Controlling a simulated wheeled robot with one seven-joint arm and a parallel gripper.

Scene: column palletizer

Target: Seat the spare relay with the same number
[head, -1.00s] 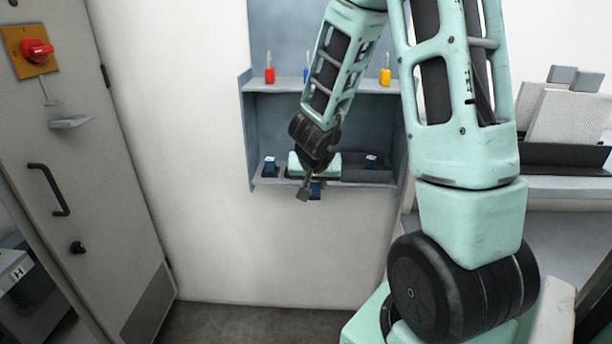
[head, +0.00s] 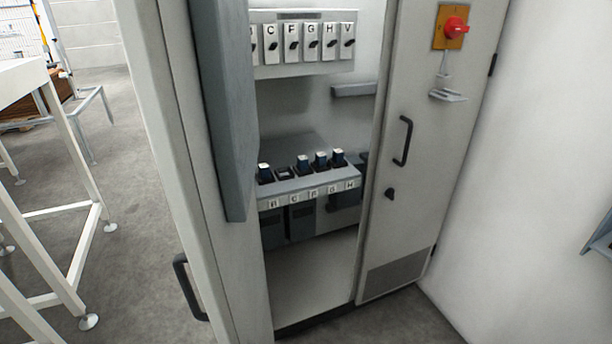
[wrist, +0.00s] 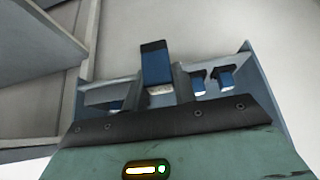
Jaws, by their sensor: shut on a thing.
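In the wrist view my gripper (wrist: 160,82) is shut on a blue relay (wrist: 157,63) with a dark end and a pale label; no number is readable. The head view does not show my gripper. It shows the open cabinet (head: 385,250) with a sloping socket rail (head: 312,183) inside. Several blue-and-black relays (head: 321,160) stand upright in it. The second socket from the left (head: 284,173) looks low and empty, roughly above the label C. Labels F, G and H follow to the right; the first label is hard to read. The relay numbers are too small to read.
Lettered switches (head: 312,43) sit above the rail. An open door (head: 215,110) partly hides the cabinet's left side. White frames (head: 75,190) stand at far left.

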